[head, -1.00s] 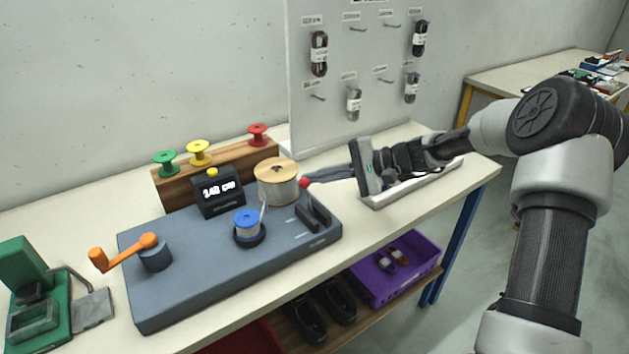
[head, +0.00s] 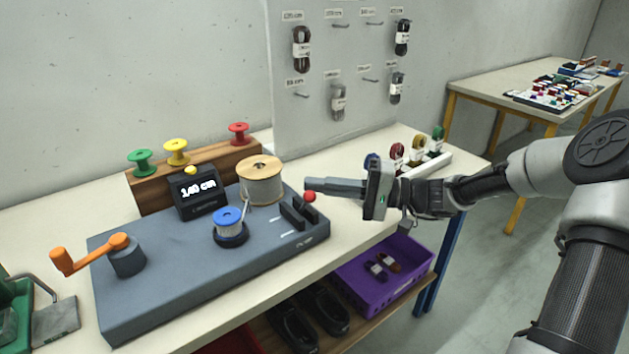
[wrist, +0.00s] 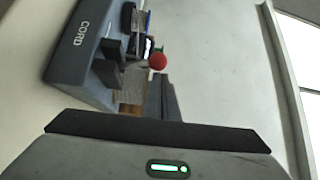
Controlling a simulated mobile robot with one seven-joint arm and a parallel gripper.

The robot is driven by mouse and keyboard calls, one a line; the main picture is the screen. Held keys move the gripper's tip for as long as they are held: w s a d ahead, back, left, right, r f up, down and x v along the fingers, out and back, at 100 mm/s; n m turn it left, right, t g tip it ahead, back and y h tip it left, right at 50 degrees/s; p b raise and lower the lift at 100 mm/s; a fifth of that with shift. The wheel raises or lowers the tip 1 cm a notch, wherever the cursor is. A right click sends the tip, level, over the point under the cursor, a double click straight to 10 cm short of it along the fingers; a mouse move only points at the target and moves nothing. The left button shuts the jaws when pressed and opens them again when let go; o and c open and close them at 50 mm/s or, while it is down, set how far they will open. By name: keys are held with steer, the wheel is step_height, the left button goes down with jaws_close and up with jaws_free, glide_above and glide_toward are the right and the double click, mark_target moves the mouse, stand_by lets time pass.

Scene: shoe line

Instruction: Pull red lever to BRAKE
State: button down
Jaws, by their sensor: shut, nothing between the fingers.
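The red lever's ball knob (head: 309,196) is at the right end of the grey winding machine (head: 165,275), by two dark upright blocks (head: 297,213). The knob leans to the right of the blocks; its stalk is mostly hidden. My gripper (head: 307,184) is shut and empty, its fingertips right at the knob, slightly above and behind it. Whether they touch cannot be told. In the wrist view the red knob (wrist: 157,61) shows just past the dark fingers (wrist: 160,98). White marks by the lever are too small to read.
A pegboard (head: 340,130) stands behind. A purple bin (head: 385,280) sits below the table. Several small spools (head: 397,155) stand at right.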

steer(key=shift+s+d+f, duration=0.25)
steer(key=shift+s, duration=0.15)
steer(key=shift+s+f, duration=0.1)
steer(key=shift+f, duration=0.05)
stand_by(0.4)
steer(key=s+d+p, duration=0.2)
steer(key=s+d, duration=0.1)
steer(key=d, duration=1.4)
steer(key=shift+d+f, duration=0.15)
steer(key=shift+f, duration=0.05)
steer(key=shift+w, duration=0.1)
steer(key=s+a+n+g+h+p, duration=0.1)
steer(key=s+a+n+g+h, duration=0.25)
steer(key=s+a+h, duration=1)
steer(key=s+d+r+m+t+h, duration=0.2)
steer(key=s+d+r+t+h, duration=0.35)
steer(key=s+r, duration=0.3)
step_height(320, 180, up, 20)
steer(key=p, duration=1.9)
steer(key=shift+s+y+p, duration=0.2)
steer(key=shift+y+p, duration=0.2)
